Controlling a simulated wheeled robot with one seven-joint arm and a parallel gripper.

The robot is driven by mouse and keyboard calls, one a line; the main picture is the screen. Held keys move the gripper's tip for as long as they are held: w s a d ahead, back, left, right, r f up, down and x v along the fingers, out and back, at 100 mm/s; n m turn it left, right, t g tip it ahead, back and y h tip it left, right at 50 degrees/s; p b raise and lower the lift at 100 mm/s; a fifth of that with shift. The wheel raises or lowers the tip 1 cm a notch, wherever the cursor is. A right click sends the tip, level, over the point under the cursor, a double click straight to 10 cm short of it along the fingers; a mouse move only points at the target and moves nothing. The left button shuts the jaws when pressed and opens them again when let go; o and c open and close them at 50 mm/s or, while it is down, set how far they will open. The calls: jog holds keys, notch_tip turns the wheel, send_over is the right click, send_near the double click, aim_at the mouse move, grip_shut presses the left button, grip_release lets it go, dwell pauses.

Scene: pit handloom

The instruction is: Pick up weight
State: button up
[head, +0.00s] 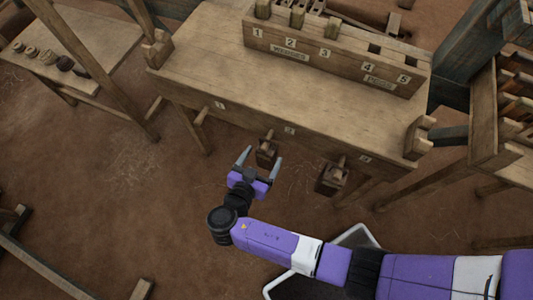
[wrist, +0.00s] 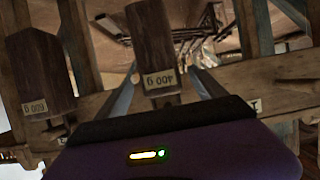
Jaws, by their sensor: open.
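A dark wooden block weight (head: 266,154) hangs at the front rail of the wooden bench, near the middle number plate. In the wrist view this weight (wrist: 155,40) bears a label reading 400 g, upside down. A second dark weight (head: 332,180) hangs to its right in the head view; in the wrist view it (wrist: 40,75) is at left, labelled 600 g. My gripper (head: 262,157) is open, its fingers pointing at the bench, one on each side of the 400 g weight. Whether they touch it cannot be told.
The bench (head: 220,60) carries a slotted rack (head: 330,55) numbered 1 to 5, with several blocks in its left slots. A bare peg (head: 201,116) juts from the rail at left. A side table (head: 95,40) holds small round items. Open floor lies to the left.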

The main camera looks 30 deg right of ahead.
aim_at(263, 156)
jog(key=shift+x, duration=1.95)
jog(key=shift+r, duration=0.2)
grip_shut()
